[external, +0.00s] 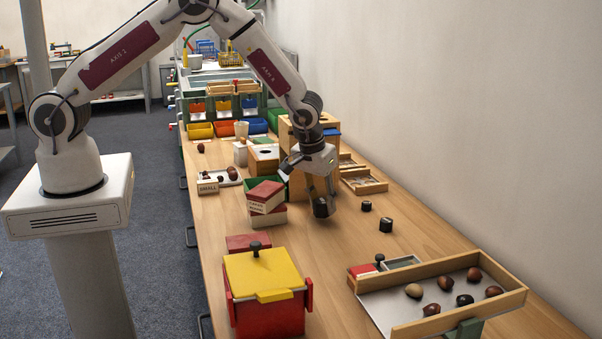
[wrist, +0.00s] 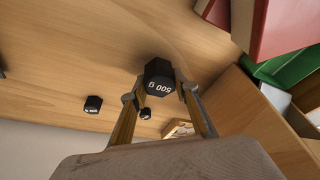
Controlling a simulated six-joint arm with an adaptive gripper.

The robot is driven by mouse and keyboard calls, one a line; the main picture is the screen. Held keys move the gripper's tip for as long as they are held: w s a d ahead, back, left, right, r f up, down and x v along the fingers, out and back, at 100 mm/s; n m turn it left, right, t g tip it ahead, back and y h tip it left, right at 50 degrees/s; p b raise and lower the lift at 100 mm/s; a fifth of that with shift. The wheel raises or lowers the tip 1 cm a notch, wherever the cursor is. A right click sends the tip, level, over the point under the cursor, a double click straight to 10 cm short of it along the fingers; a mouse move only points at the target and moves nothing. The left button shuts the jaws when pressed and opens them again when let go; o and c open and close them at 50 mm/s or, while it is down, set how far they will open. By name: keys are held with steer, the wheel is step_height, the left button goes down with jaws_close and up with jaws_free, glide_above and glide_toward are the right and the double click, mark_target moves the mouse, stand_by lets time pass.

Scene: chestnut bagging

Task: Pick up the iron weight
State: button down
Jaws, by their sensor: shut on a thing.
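A black iron weight (wrist: 159,78) marked "500 g" sits between the fingertips of my gripper (wrist: 160,90) in the wrist view. In the external view my gripper (external: 319,196) is shut on this weight (external: 321,208), over the wooden table; whether the weight touches the table I cannot tell. Two other black weights (external: 386,225) and (external: 366,206) stand on the table to its right. They also show in the wrist view, one at the left (wrist: 93,103) and a small one behind the fingers (wrist: 145,113).
A red and cream box stack (external: 266,197) stands just left of my gripper. A red bin with a yellow lid (external: 264,284) is in front. A wooden-rimmed tray (external: 440,294) with several chestnuts lies front right. Boxes stand behind the gripper. The table's middle is clear.

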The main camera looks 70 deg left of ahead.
mark_target(316, 203)
steer(key=shift+r, duration=4.25)
steer(key=shift+w+m, duration=0.1)
steer(key=shift+m, duration=0.4)
steer(key=shift+s+d+f+m, duration=0.2)
steer(key=shift+s+f+m, duration=0.15)
steer(key=shift+m, duration=0.15)
steer(key=shift+s+d+f+m+h, duration=0.1)
steer(key=shift+s+f+m+h, duration=0.1)
steer(key=shift+s+m, duration=0.2)
steer(key=shift+s+d+f+m+h, duration=0.1)
steer(key=shift+s+m+h, duration=0.1)
steer(key=shift+s+m, duration=0.15)
steer(key=s+a+r+m, duration=0.1)
steer(key=s+a+r, duration=0.2)
steer(key=s, duration=0.3)
steer(key=s+a+r+m+h, duration=0.1)
steer(key=s+a+r+m, duration=0.1)
steer(key=s+r, duration=0.4)
steer(key=shift+a+r+t, duration=0.3)
steer(key=shift+a, duration=0.1)
